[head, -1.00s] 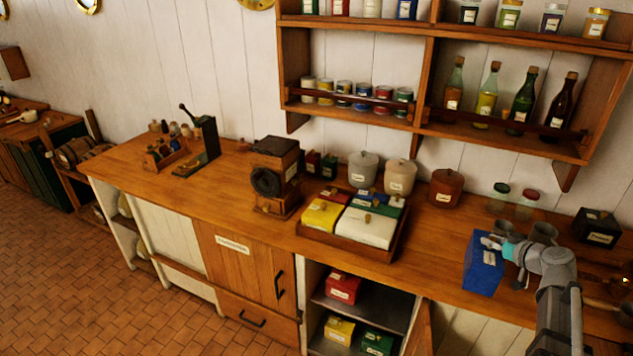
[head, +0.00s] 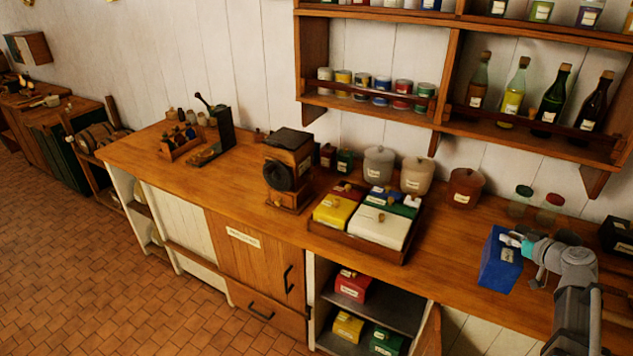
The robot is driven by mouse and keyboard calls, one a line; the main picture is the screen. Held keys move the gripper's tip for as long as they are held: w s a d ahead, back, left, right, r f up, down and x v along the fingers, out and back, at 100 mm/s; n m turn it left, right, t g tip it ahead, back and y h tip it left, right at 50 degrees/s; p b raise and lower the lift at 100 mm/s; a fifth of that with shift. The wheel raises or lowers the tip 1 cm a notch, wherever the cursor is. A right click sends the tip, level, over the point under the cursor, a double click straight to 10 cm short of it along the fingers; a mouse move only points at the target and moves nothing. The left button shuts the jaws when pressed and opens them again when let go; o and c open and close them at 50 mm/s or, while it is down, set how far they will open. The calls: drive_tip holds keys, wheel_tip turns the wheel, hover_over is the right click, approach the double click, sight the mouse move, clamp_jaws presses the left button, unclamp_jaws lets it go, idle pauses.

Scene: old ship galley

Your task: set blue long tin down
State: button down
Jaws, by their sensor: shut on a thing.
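The blue long tin (head: 497,262) is at the right of the head view, at the front part of the wooden counter (head: 450,248). The far side of the tin is hidden by my gripper and by the tin itself.
A wooden tray (head: 402,252) of coloured tins stands left of the blue tin. A brown canister (head: 465,188) and small jars (head: 520,202) stand behind. A dark box (head: 617,235) is at the right. Counter between tray and blue tin is bare.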

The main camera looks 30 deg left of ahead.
drive_tip(key=shift+w, duration=0.1)
drive_tip(key=w+d+f+b, duration=0.3)
drive_tip(key=w+f+b, duration=0.6)
drive_tip(key=w, duration=0.3)
drive_tip(key=shift+w+d, duration=0.15)
drive_tip(key=shift+w, duration=0.15)
drive_tip(key=shift+f, duration=0.1)
idle(0.4)
drive_tip(key=shift+w+d+f+b, duration=0.1)
drive_tip(key=shift+w+f+b, duration=0.1)
drive_tip(key=shift+f+b, duration=0.85)
drive_tip(key=shift+w+f+b, duration=0.15)
drive_tip(key=shift+f+b, duration=0.75)
drive_tip(key=shift+b, duration=0.1)
drive_tip(key=shift+c, duration=2.4)
unclamp_jaws()
